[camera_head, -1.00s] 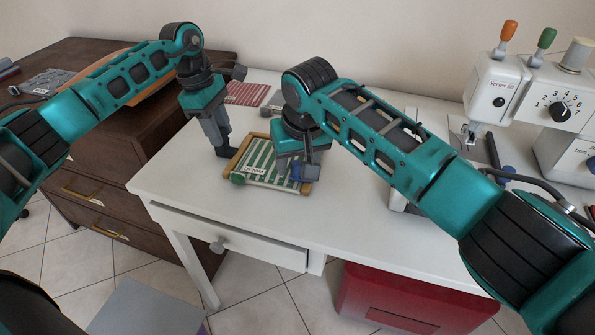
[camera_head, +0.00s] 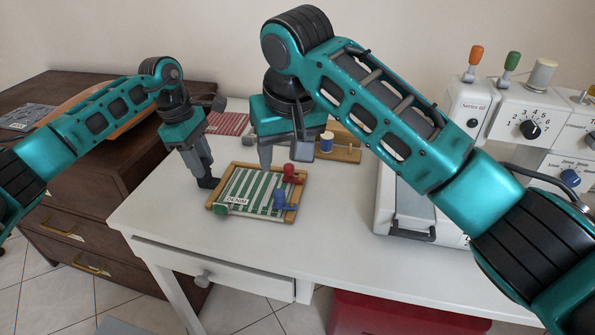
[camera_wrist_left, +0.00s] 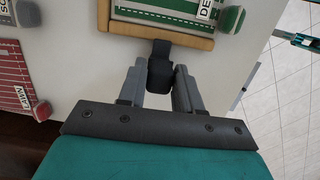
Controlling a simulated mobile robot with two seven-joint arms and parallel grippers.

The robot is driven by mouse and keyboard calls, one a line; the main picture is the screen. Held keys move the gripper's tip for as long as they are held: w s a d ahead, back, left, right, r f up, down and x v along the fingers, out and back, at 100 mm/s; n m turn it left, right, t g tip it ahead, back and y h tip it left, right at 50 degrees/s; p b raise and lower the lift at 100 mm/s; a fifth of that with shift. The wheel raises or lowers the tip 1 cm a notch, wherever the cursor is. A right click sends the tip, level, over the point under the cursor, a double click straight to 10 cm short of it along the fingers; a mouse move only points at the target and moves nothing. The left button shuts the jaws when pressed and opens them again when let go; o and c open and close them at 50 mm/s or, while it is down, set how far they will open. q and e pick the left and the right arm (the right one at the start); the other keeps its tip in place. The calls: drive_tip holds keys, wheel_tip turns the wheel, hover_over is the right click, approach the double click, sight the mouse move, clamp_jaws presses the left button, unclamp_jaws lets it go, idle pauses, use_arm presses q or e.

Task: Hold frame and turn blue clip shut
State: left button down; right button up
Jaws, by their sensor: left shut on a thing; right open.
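The wooden frame (camera_head: 260,219) lies flat on the white table, with green-and-white striped cloth (camera_head: 252,190) and a white label inside. The blue clip (camera_head: 280,200) is at its near right part, its arm reaching over the right rail; I cannot tell how fully it is turned. A red clip (camera_head: 290,170) is at the far right and a green clip (camera_head: 222,209) at the near left. My left gripper (camera_head: 207,182) is shut on a black tab (camera_wrist_left: 161,68) at the frame's left side. My right gripper (camera_head: 282,158) is open and empty, above the frame's far right part.
A wooden stand with a blue spool (camera_head: 326,143) is behind the frame. A sewing machine (camera_head: 480,115) stands at the right. A red striped piece (camera_head: 228,123) lies at the back left. The table front (camera_head: 330,245) is clear.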

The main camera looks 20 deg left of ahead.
use_arm(q)
drive_tip(key=shift+f, duration=0.2)
drive_tip(key=c, duration=1)
unclamp_jaws()
drive_tip(key=o, duration=0.3)
drive_tip(key=shift+r, duration=0.1)
drive_tip(key=r, duration=0.4)
drive_tip(key=a+r, duration=0.1)
drive_tip(key=r, duration=0.2)
drive_tip(key=a+r, duration=0.1)
drive_tip(key=r, duration=0.3)
drive_tip(key=shift+s+a+r, duration=0.15)
drive_tip(key=shift+a+r, duration=0.05)
drive_tip(key=shift+r, duration=0.15)
